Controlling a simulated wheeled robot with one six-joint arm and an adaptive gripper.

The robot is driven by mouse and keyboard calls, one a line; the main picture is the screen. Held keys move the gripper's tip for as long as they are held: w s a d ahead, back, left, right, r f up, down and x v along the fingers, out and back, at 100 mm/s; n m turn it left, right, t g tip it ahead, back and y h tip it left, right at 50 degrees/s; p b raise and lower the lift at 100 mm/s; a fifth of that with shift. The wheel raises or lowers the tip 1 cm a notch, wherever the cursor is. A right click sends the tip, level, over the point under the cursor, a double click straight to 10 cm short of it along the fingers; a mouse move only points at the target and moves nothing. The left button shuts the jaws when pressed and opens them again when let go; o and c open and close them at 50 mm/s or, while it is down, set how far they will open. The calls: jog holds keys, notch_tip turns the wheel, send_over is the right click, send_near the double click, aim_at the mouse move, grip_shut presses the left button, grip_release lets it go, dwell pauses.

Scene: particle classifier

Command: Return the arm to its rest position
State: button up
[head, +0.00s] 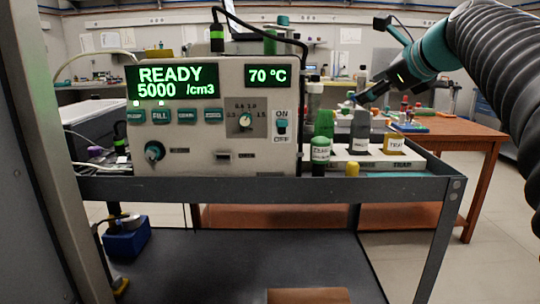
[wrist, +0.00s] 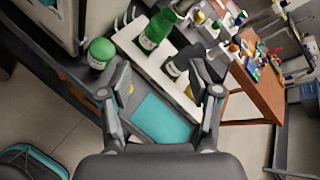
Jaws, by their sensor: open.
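My arm comes in from the right in the head view, a ribbed dark hose with teal joints. My gripper (head: 369,94) is above the right part of the cart, partly hidden by its own links. In the wrist view my gripper (wrist: 160,92) is open, with its two fingers spread and nothing between the tips. Beyond the fingers are a white tray (wrist: 150,66), a green bottle (wrist: 156,32) and a green-capped bottle (wrist: 101,54). None is held.
A particle instrument (head: 215,150) on the cart reads READY, 5000 /cm3 and 70 °C. Green-capped (head: 320,150), grey (head: 359,130) and yellow TRAP (head: 395,145) containers stand to its right. A wooden table (head: 470,133) is behind. The cart's metal frame edge (head: 250,190) runs along the front.

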jog(key=s+f+n+g+h, duration=0.1)
jog(key=s+f+n+g, duration=0.1)
jog(key=s+f+n, duration=0.5)
jog(key=f+n+g+h, duration=0.2)
jog(key=f+n, duration=0.4)
jog(key=f, duration=0.5)
jog(key=s+a+f+n+g, duration=0.1)
jog(key=s+a+f+n, duration=0.2)
jog(key=s+f+n, duration=0.3)
jog(key=s+a+f+n+g+h, duration=0.1)
jog(key=s+f+n, duration=0.5)
jog(key=s+f, duration=0.6)
jog(key=shift+s+a+f, duration=0.2)
jog(key=shift+s+a, duration=0.7)
jog(key=shift+s, duration=0.85)
